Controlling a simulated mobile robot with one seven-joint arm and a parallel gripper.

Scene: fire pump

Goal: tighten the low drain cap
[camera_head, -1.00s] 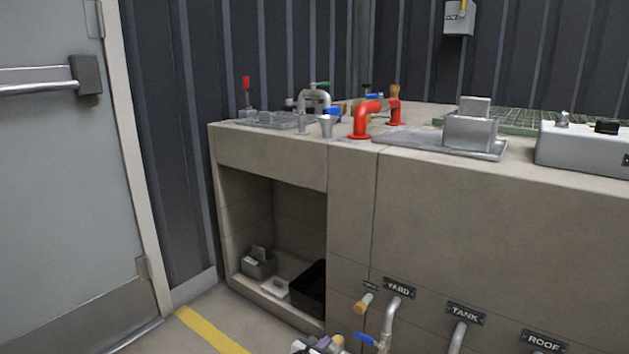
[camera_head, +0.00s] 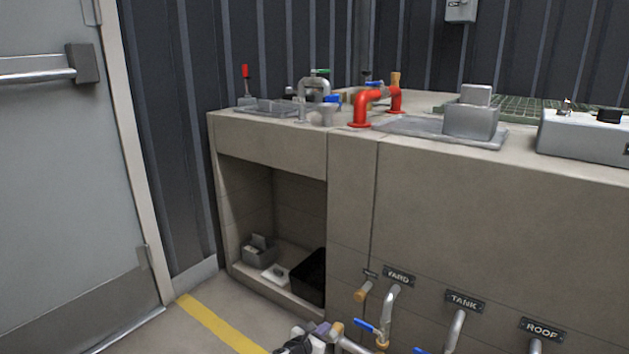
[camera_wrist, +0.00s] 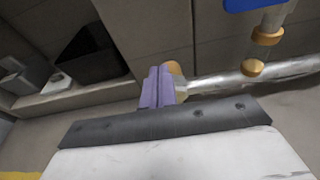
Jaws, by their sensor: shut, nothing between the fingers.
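A brass cap (camera_head: 337,328) sits on the end of a low silver pipe (camera_head: 352,345) at the bottom of the head view; I take it for the low drain cap. My gripper (camera_head: 322,328), with purple fingers, is just left of it. In the wrist view my fingers (camera_wrist: 158,88) are closed together with nothing between them. The cap (camera_wrist: 173,68) shows behind and beside them, partly hidden, with its pipe (camera_wrist: 250,82) running right. I cannot tell whether the fingers touch it.
Another brass cap (camera_head: 361,295) sits higher on the cabinet face, beside the YARD pipe (camera_head: 390,305) with its blue-handled valve (camera_head: 368,326). TANK and ROOF pipes stand farther right. An open recess at left holds a black bin (camera_head: 310,277). The floor left is clear.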

